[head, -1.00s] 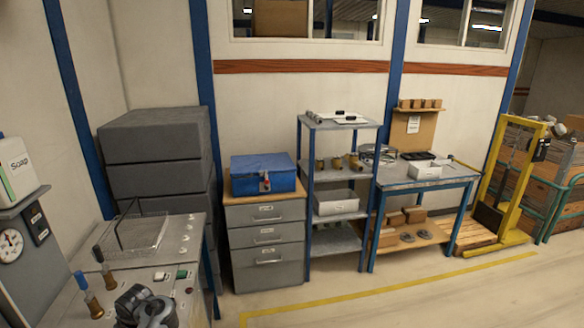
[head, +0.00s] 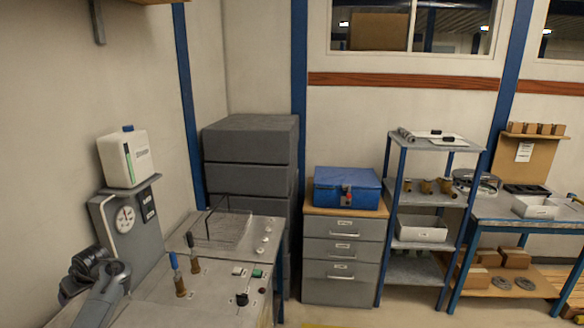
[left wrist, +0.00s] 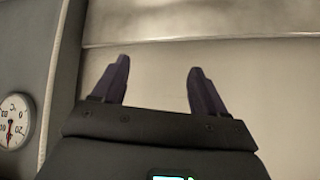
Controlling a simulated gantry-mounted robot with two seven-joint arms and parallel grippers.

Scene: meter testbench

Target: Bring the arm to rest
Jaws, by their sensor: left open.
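My left arm shows in the head view as a dark wrist part (head: 100,283) at the lower left, beside the gauge panel and left of the two valve handles. Its fingertips cannot be made out there. In the left wrist view my left gripper (left wrist: 158,82) is open, with two dark fingers apart and nothing between them. A pale flat surface (left wrist: 150,65) lies beyond the fingers. My right gripper is in neither view.
The gauge panel (head: 104,222) carries a dial (head: 124,219) and a white soap jug (head: 126,160). A blue-handled valve (head: 177,275) and a dark-handled valve (head: 194,252) stand up from the bench. A wire basket (head: 225,228) sits farther back. Drawers with a blue box (head: 346,188) stand right.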

